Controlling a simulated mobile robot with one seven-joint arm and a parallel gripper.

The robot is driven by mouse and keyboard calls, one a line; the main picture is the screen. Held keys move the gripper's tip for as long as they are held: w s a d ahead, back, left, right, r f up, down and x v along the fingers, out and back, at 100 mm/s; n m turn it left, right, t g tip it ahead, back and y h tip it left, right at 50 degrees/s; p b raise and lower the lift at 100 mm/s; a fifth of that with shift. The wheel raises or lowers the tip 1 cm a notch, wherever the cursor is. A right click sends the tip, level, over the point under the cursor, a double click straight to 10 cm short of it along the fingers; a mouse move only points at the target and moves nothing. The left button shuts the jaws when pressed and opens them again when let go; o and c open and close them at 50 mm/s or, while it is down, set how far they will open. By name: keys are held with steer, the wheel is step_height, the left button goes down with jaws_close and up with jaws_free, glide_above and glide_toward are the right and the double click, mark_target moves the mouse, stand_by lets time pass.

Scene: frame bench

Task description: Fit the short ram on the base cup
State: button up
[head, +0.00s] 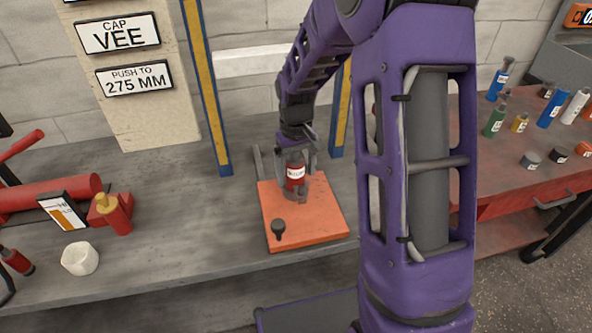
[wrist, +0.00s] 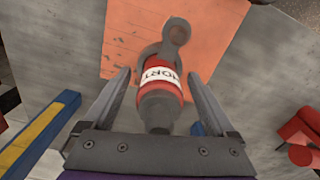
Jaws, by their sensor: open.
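The short ram (head: 295,174) is a red cylinder with a white label and dark ends. It stands near the back of an orange mat (head: 325,217) on the grey bench. A grey cup-like piece (head: 300,196) shows around its lower end; I cannot tell how deeply the ram sits in it. In the wrist view the ram (wrist: 160,76) is between my two fingers, and the grey piece (wrist: 160,50) shows beyond it. My gripper (wrist: 158,75) is open, with a finger on either side of the ram and gaps showing. It also shows in the head view (head: 296,160).
A dark knobbed piece (head: 278,228) stands on the mat's front left. Two yellow-blue posts, left (head: 207,90) and right (head: 341,108), rise behind. A red bench (head: 520,150) holds several bottles. Bench between is clear.

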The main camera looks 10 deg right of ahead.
step_height(320, 180, up, 18)
steer(key=p, duration=0.3)
steer(key=shift+f, duration=0.25)
steer(key=shift+w, duration=0.1)
